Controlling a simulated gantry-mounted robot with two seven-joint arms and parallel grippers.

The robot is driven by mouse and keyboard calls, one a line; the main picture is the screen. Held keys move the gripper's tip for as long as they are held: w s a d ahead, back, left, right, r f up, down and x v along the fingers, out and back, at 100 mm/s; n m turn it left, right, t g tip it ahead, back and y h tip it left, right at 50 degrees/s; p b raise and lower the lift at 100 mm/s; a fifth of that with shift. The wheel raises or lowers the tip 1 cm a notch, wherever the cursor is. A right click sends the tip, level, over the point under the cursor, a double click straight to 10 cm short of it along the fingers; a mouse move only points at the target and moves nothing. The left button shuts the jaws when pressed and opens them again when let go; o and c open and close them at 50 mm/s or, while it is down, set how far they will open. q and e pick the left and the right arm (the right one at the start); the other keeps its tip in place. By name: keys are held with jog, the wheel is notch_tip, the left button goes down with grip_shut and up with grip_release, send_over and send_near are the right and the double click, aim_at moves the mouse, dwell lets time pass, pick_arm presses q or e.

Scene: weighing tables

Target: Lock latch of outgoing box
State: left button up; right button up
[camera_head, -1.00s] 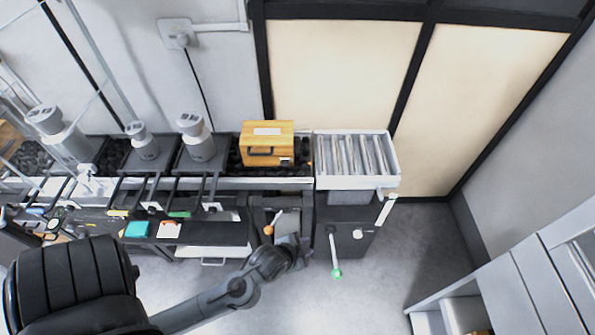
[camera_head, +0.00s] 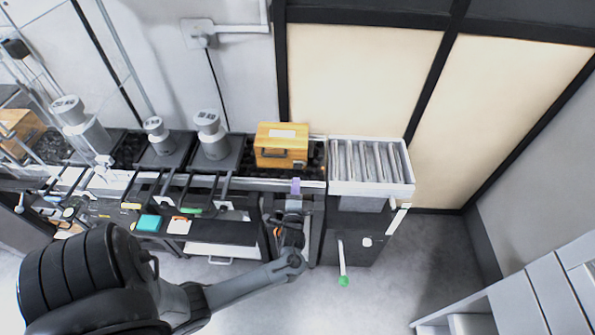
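A wooden box (camera_head: 281,136) with a white label on top stands at the right end of the conveyor. A dark handle (camera_head: 273,153) shows on its front, and a small dark fitting (camera_head: 299,164) shows at its lower right front. It is too small to tell whether this is the latch or how it is set. My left gripper (camera_head: 295,187) is just in front of and below the box's right front corner, pointing up toward it, with a small gap in the picture. Its finger opening is too small to make out. My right gripper is not in view.
A roller table (camera_head: 370,188) stands just right of the box. Several grey weighing units, one here (camera_head: 212,138), stand to the left. Another wooden box (camera_head: 20,128) is at the far left. A green-tipped lever (camera_head: 343,265) sticks out below the rollers.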

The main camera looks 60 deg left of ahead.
aim_at(298, 168)
pick_arm(q)
jog(key=b+x, duration=0.2)
jog(key=x, duration=0.6)
jog(key=shift+w+d, duration=0.1)
grip_shut()
